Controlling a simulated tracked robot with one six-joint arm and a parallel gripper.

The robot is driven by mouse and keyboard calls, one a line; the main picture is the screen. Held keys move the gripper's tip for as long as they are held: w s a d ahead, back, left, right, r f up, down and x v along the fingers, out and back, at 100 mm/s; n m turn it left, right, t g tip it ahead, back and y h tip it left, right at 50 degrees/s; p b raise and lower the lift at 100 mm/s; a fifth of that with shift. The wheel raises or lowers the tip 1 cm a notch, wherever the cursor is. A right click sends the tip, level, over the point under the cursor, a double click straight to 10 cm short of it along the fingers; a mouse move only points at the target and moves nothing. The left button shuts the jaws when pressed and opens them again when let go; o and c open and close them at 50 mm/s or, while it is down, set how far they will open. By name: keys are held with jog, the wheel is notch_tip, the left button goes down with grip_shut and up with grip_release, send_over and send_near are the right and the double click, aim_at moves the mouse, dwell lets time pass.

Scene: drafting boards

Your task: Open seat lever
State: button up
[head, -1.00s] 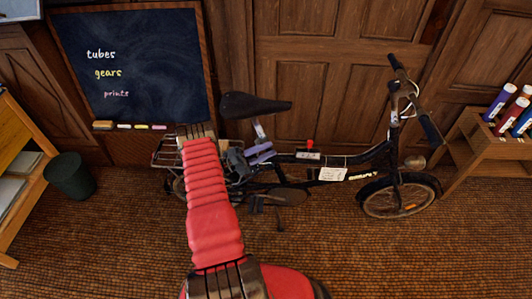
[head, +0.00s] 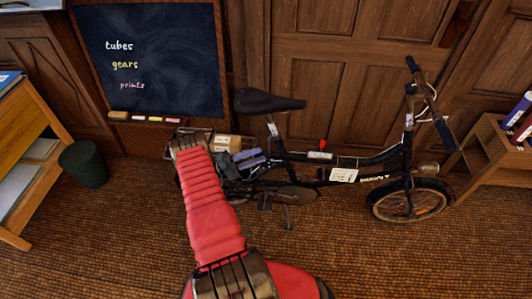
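The folding bicycle stands side-on, with its dark seat (head: 270,102) at the upper left of it. The seat post (head: 272,130) runs down from the seat to the frame. I cannot make out the seat lever at its foot; it is too small or hidden. My red ribbed arm reaches up left of the post. My gripper (head: 249,158), with two lilac fingers close together, points right toward the lower seat post. It appears just left of the post; contact is unclear. I see nothing held, and the finger gap is too small to read.
A small red part (head: 322,143) sits on the bicycle's frame tube. A chalkboard (head: 150,60) stands behind at the left, a dark bin (head: 84,164) below it. The carpet (head: 390,260) in front is clear.

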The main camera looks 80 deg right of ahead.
jog(key=shift+v, duration=1.1)
